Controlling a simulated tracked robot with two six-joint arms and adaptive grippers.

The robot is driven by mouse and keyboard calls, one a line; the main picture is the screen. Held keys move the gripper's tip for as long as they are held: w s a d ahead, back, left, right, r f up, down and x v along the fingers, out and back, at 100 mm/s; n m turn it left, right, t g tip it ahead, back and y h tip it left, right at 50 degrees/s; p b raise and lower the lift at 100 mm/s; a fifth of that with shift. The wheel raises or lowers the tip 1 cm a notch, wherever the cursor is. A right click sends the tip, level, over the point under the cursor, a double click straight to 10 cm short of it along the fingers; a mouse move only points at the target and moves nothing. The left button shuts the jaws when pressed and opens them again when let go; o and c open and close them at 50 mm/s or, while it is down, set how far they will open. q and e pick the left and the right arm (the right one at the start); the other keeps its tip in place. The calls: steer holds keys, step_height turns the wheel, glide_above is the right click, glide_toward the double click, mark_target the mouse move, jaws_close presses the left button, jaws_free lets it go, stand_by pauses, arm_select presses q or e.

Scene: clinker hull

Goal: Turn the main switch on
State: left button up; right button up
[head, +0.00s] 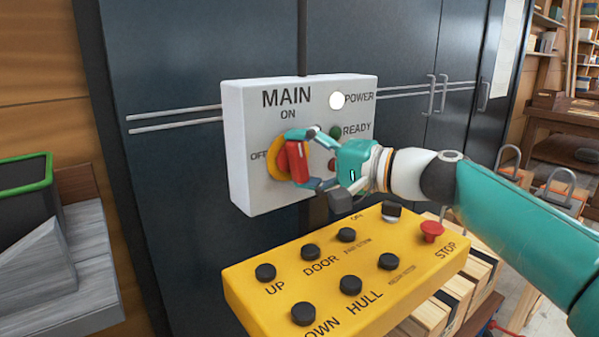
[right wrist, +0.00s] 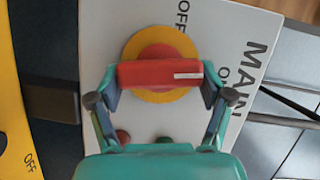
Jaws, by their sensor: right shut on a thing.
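The main switch is a red bar handle (head: 295,161) on a round yellow plate (head: 276,168), on a white MAIN panel (head: 245,110). My right gripper (head: 303,158) is shut on the red handle. In the right wrist view the handle (right wrist: 158,73) lies between both fingertips, over the yellow plate (right wrist: 160,46). The white mark (right wrist: 187,75) on the handle is at the end toward the ON label. The handle stands upright on the panel, and OFF is off to its left side. The POWER lamp (head: 337,101) looks bright white. My left gripper is not in view.
A yellow control box (head: 320,270) with black buttons and a red STOP button (head: 432,231) sits below the panel, close under my right gripper. Dark cabinet doors (head: 380,40) with metal handles stand behind. A green-rimmed dark bin (head: 25,195) is at left.

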steer(key=shift+w+f+m+b, duration=0.1)
steer(key=shift+f+m+b, duration=0.3)
steer(key=shift+m+b, duration=0.45)
steer(key=shift+m+y, duration=0.3)
steer(key=shift+m, duration=0.05)
steer(key=o, duration=0.9)
steer(key=shift+o, duration=0.9)
steer(key=shift+d+r, duration=0.1)
steer(key=shift+s+d+r, duration=0.1)
steer(key=shift+s+d, duration=0.1)
steer(key=shift+d, duration=0.05)
steer(key=v, duration=1.1)
steer(key=shift+s+f, duration=0.15)
steer(key=shift+f, duration=0.15)
steer(key=shift+d, duration=0.15)
